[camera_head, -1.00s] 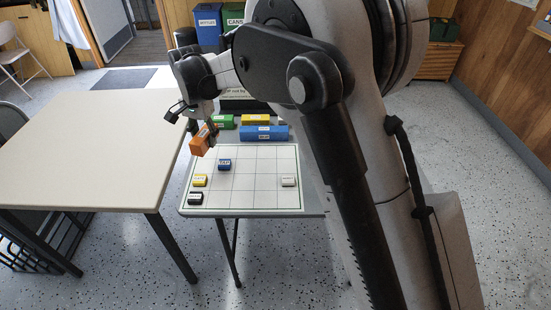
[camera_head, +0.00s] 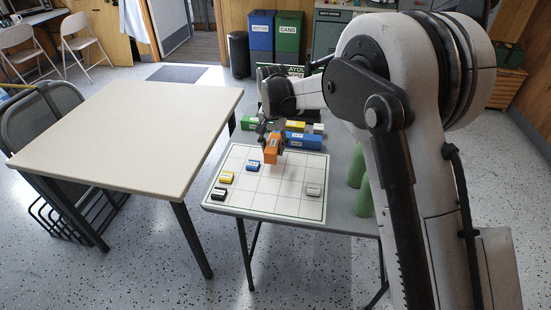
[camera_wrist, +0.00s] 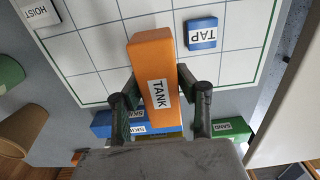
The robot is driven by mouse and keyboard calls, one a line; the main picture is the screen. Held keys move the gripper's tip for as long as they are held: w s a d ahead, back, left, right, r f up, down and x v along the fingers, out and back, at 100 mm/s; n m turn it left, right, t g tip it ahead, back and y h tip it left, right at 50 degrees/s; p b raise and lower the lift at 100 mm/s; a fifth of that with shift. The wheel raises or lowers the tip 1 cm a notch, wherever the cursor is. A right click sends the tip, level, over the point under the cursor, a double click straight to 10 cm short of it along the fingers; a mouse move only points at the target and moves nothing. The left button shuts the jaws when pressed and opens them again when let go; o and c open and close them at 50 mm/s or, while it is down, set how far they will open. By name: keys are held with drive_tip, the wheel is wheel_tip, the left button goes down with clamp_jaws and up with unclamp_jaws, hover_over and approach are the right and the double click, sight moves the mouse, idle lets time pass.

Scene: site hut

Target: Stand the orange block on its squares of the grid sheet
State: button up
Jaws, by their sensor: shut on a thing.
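The orange block (camera_head: 272,147), labelled TANK in the wrist view (camera_wrist: 152,75), is held between the two fingers of my gripper (camera_wrist: 155,100). In the head view my gripper (camera_head: 270,133) holds it over the far part of the white grid sheet (camera_head: 285,198). The block looks raised above the sheet, but the exact gap cannot be told. On the sheet stand a small blue block (camera_head: 253,164) labelled TAP, a yellow block (camera_head: 226,178), a black block (camera_head: 219,193) and a light grey block (camera_head: 313,190).
Behind the sheet lie a green block (camera_head: 250,123), a long blue block (camera_head: 303,141) and a yellow block (camera_head: 295,126). Green cylinders (camera_head: 362,195) stand at the table's right side. A bare cream table (camera_head: 130,135) is on the left.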

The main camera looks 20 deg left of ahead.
sight(276, 142)
drive_tip(key=shift+w+d+f, duration=0.3)
drive_tip(key=shift+f, duration=0.05)
drive_tip(key=shift+f+b, duration=0.35)
drive_tip(key=shift+f, duration=1.55)
drive_tip(key=shift+f, duration=0.1)
drive_tip(key=o, duration=1.2)
wheel_tip(276, 142, up, 12)
drive_tip(key=shift+r+p, duration=0.15)
drive_tip(key=shift+p, duration=0.65)
